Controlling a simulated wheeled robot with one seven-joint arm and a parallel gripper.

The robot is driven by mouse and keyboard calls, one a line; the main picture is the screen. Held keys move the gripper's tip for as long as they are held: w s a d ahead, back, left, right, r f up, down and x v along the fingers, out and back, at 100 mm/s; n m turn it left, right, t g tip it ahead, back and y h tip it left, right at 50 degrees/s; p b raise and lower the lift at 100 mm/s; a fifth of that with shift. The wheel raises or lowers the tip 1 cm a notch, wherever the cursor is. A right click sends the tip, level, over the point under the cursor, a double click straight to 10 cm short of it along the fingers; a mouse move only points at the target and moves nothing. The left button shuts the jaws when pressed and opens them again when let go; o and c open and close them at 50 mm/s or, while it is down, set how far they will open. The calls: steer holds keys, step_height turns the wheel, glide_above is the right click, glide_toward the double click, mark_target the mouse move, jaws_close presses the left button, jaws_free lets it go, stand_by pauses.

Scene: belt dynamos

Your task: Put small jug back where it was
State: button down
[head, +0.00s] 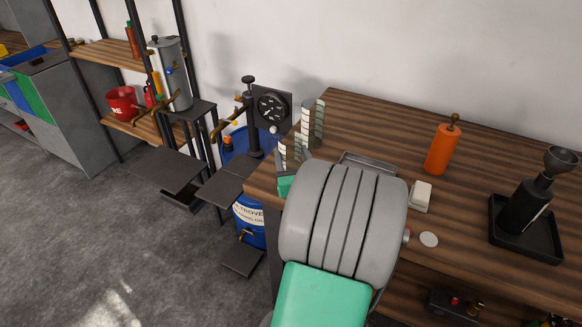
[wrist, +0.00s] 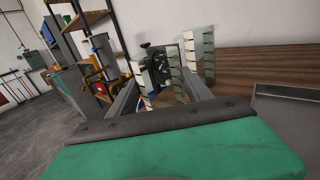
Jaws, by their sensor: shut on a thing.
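Two clear jugs with dark scale marks show at the left end of the wooden bench (head: 375,115). The small jug (head: 290,156) is the lower, nearer one, at the bench's left edge, and it also shows between my fingers in the wrist view (wrist: 176,74). My gripper (wrist: 160,82) is shut on it. The taller jug (head: 315,117) stands just behind and to the right, and shows at the right in the wrist view (wrist: 207,52). My arm hides most of the gripper in the head view. I cannot tell whether the small jug's base touches the bench.
A metal tray (head: 368,160) lies beside my arm. A gauge stand (head: 271,108) and blue drum (head: 248,222) are left of the bench.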

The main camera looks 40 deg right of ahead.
mark_target(292, 168)
steer(key=f, duration=0.1)
steer(key=f+b, duration=0.1)
steer(key=f, duration=0.1)
steer(key=shift+w+f+b, duration=0.25)
steer(key=shift+f+b, duration=0.05)
steer(key=shift+b, duration=0.05)
steer(key=shift+r, duration=0.1)
steer(key=c, duration=0.9)
jaws_free()
steer(key=shift+f, duration=0.25)
steer(key=o, duration=0.5)
steer(key=shift+c, duration=0.2)
steer(key=shift+s+r, duration=0.1)
steer(key=shift+r, duration=0.1)
